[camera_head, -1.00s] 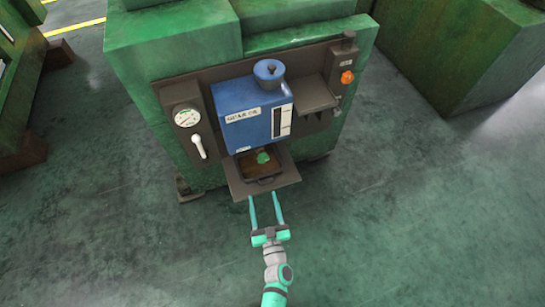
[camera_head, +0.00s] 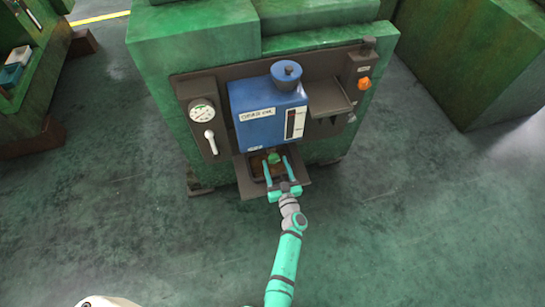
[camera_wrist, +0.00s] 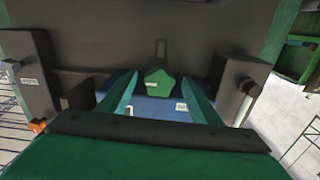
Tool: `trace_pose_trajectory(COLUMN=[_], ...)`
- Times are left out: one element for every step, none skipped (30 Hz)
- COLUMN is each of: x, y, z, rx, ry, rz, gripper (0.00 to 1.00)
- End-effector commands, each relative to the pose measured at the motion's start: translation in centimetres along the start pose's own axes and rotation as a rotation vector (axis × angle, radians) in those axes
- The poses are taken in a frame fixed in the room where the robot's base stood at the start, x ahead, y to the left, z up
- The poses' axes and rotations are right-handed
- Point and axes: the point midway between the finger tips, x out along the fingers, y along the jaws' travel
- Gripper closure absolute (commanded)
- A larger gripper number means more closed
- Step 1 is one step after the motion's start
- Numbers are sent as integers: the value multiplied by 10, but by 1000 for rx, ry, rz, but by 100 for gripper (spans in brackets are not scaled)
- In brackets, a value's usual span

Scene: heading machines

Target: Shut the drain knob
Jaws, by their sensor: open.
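The drain knob is a small green knob (camera_head: 273,157) under the blue gear oil tank (camera_head: 268,112). In the wrist view the knob (camera_wrist: 159,82) is a green, many-sided shape in front of the tank's blue underside (camera_wrist: 150,108). My gripper (camera_head: 276,164) is open, with its two teal fingers reaching in under the tank. In the wrist view the fingers (camera_wrist: 160,92) stand to the left and right of the knob, with a gap on each side. Whether the fingertips reach level with the knob is hard to tell.
A dark tray (camera_head: 247,187) juts out below the knob, under my gripper. A gauge (camera_head: 203,113) and a white-handled lever (camera_head: 210,141) are on the left. An orange knob (camera_head: 364,84) is on a box at the right. The floor in front is clear.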

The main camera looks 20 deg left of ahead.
Motion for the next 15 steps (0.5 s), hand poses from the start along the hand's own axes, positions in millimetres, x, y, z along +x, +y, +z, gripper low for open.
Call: trace_pose_trajectory(x=[9, 14, 19, 23, 26, 30, 33, 35, 37, 38, 39, 40, 40, 40, 40], y=[0, 0, 0, 0, -1, -1, -1, -1, 0, 1, 2, 3, 3, 3, 3], z=[-1, -1, 0, 0, 0, 0, 0, 0, 0, 0, 0, 0, 0, 0, 0], rx=[1, 0, 0, 0, 0, 1, 0, 0, 0, 1, 1, 1, 1, 1, 1], ry=[0, 0, 0, 0, 0, 0, 0, -1, -1, -1, 0, 0, 0, 0, 0], rz=[-1, -1, -2, -2, -2, -2, -2, -1, 0, 2, 3, 4, 5, 5, 5], gripper=[42, 42, 42, 42, 42, 42, 42, 42, 42, 42, 42, 42, 42, 42, 42])
